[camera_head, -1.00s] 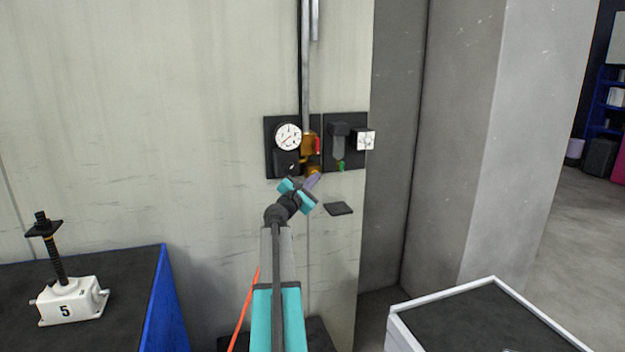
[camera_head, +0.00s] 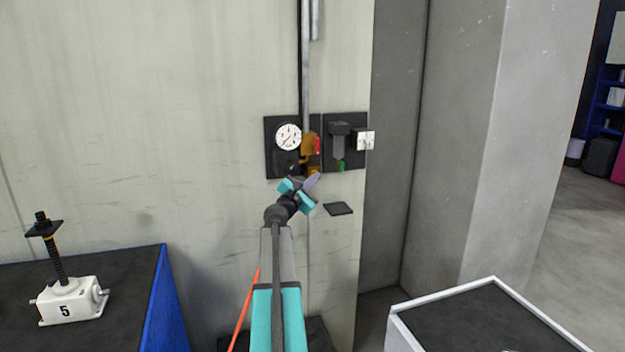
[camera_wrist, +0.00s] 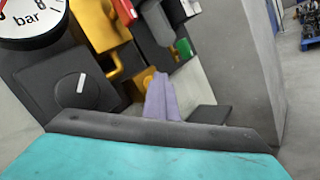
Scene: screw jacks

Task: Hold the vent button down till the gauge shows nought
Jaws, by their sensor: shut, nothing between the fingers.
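The round white gauge (camera_head: 288,137) is on a dark wall panel; its needle is too small to read there. In the wrist view only the lower part of the gauge (camera_wrist: 30,22), marked "bar", shows at the top left. A brass-yellow valve body (camera_head: 309,147) with a red part sits beside it. A small yellow round part (camera_wrist: 148,76), possibly the vent button, is low on the fitting, partly hidden behind my fingertips. My gripper (camera_head: 314,178) is shut and empty, its purple fingers (camera_wrist: 162,100) pointing up at that part. I cannot tell whether they touch it.
A black knob (camera_wrist: 76,88) sits below the gauge. A filter with a green bottom (camera_head: 341,166) and a white-faced box (camera_head: 364,140) are to the right. A small dark plate (camera_head: 338,208) juts below. A screw jack (camera_head: 70,302) stands at left; a white-rimmed table (camera_head: 395,318) is at right.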

